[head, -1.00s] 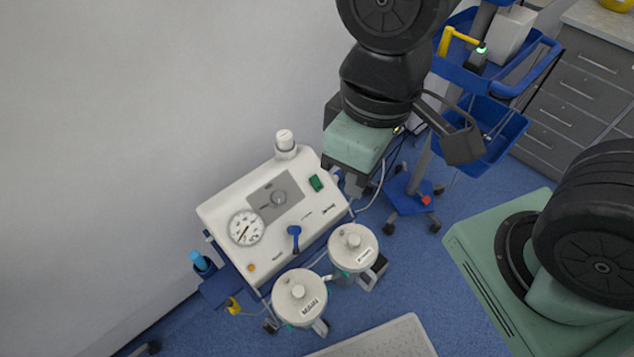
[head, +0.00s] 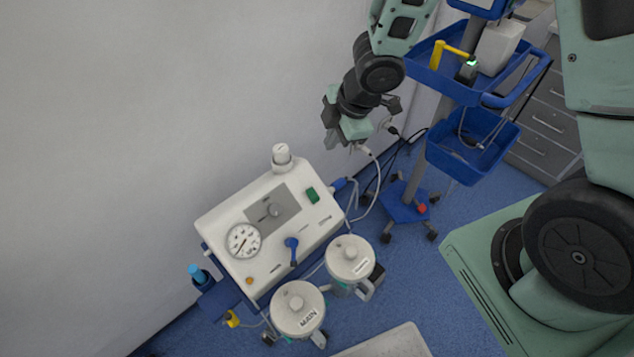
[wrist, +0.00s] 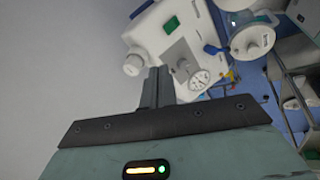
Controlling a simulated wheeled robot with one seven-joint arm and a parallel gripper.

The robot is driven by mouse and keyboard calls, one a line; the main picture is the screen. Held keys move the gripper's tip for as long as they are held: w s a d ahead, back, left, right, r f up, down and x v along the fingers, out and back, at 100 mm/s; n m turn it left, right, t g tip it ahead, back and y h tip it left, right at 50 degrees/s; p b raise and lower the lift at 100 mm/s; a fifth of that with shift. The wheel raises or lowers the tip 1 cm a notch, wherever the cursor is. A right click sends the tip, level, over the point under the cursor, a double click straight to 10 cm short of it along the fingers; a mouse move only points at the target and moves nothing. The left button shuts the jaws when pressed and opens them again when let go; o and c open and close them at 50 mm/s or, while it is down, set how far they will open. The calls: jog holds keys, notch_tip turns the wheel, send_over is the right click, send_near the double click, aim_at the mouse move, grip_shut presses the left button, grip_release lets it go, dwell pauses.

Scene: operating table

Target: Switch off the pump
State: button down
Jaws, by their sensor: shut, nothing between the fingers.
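The pump (head: 235,213) is a white box on a blue stand by the wall, with a round gauge (head: 243,240), a grey centre panel with a dial and a blue lever (head: 292,246). A green switch (head: 312,195) sits near its back right edge; it also shows in the wrist view (wrist: 171,25). I cannot tell which way the switch is set. My gripper (head: 331,139) is shut and empty, above and behind the switch side of the pump, apart from it. In the wrist view its closed fingers (wrist: 157,76) point toward the pump.
Two lidded canisters (head: 298,309) (head: 350,259) stand at the pump's front. A white knob (head: 282,156) rises at its back corner. A blue trolley (head: 470,144) with cables stands right of my gripper. The grey wall (head: 120,120) is close on the left.

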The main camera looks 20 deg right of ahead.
notch_tip(320, 180, down, 6)
jog(key=s+d+n+g+y, duration=0.1)
jog(key=d+n, duration=0.1)
jog(key=n, duration=0.1)
jog(key=shift+d+n+g+y, duration=0.2)
jog(key=shift+n+g+y, duration=0.1)
jog(key=shift+y, duration=0.1)
jog(key=shift+s+r, duration=0.1)
send_near(311, 193)
jog(key=s+f, duration=0.1)
jog(key=s+a+f, duration=0.1)
jog(key=f, duration=0.1)
jog(key=shift+a+b, duration=0.15)
jog(key=shift+b, duration=0.25)
jog(key=shift+w+a+f+p, duration=0.2)
jog(key=shift+w+f+p, duration=0.3)
jog(key=shift+w+f, duration=0.3)
jog(key=shift+w+a+f, duration=0.25)
jog(key=shift+w+f, duration=0.2)
jog(key=shift+w, duration=0.05)
